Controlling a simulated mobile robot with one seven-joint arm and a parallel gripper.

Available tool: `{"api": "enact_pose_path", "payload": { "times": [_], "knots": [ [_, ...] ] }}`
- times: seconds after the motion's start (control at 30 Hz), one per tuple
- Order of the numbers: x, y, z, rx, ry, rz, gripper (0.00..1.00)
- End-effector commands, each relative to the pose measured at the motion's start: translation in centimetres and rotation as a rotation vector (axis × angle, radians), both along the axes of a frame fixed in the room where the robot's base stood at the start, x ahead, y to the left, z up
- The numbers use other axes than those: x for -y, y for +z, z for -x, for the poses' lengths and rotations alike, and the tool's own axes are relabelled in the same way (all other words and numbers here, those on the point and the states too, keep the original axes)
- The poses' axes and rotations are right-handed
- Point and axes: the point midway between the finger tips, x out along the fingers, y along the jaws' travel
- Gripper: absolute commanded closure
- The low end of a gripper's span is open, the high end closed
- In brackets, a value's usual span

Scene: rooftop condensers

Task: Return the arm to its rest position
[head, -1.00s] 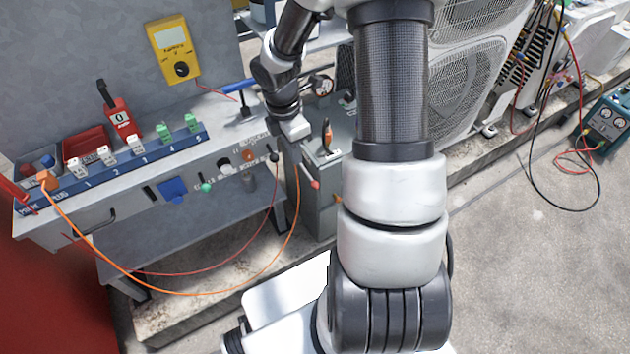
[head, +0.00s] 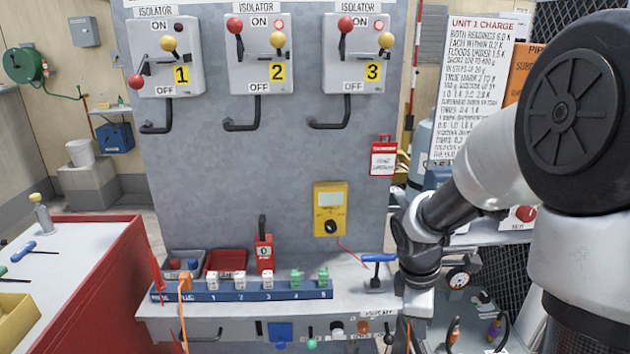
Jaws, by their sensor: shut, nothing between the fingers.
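My arm comes in from the right side and folds down in front of the bench. My gripper (head: 417,308) is at its end, pointing down, just right of the bench's right end. It is shut and I see nothing held in it; its fingertips are small and hard to make out. A blue-handled tool (head: 378,258) stands on the bench just left of my wrist.
Isolators (head: 262,60) hang on the panel behind. A gauge (head: 459,278) sits close right of my gripper. A red cabinet (head: 130,270) stands left.

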Motion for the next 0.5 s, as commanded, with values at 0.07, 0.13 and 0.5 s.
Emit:
{"api": "enact_pose_path", "payload": {
  "times": [0.07, 0.13, 0.5],
  "knots": [
    [-0.9, 3.9, 1.6, 0.084, -0.156, 0.008, 1.00],
    [-1.7, 6.7, 3.4, 0.152, -0.302, -0.010, 1.00],
    [-6.1, 15.0, 11.1, 0.405, -0.883, -0.284, 1.00]
  ]
}}
